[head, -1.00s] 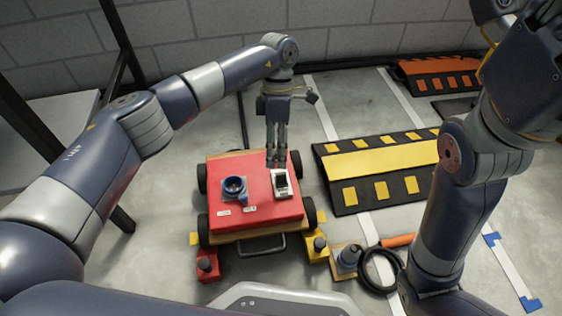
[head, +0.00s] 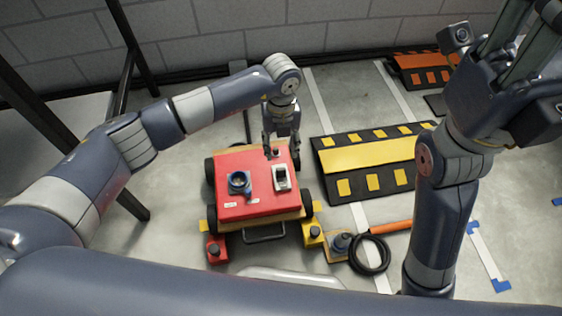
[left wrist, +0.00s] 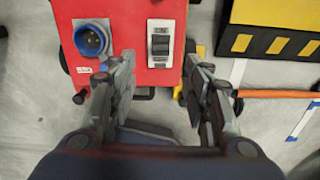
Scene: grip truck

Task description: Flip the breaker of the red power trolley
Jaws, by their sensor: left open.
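The red power trolley (head: 232,205) stands on the floor ahead of me, with a red top. Its breaker (head: 281,178), a pale plate with a black switch, is on the right part of the top. In the left wrist view the breaker (left wrist: 160,43) shows an ON label above the black switch. My left gripper (head: 282,158) points down at the trolley's back edge, behind the breaker in the head view. It is open and empty. My right gripper is not clearly visible.
A blue socket (head: 239,183) sits left of the breaker. A yellow-black ramp (head: 365,158) lies right of the trolley. My right arm is raised at right.

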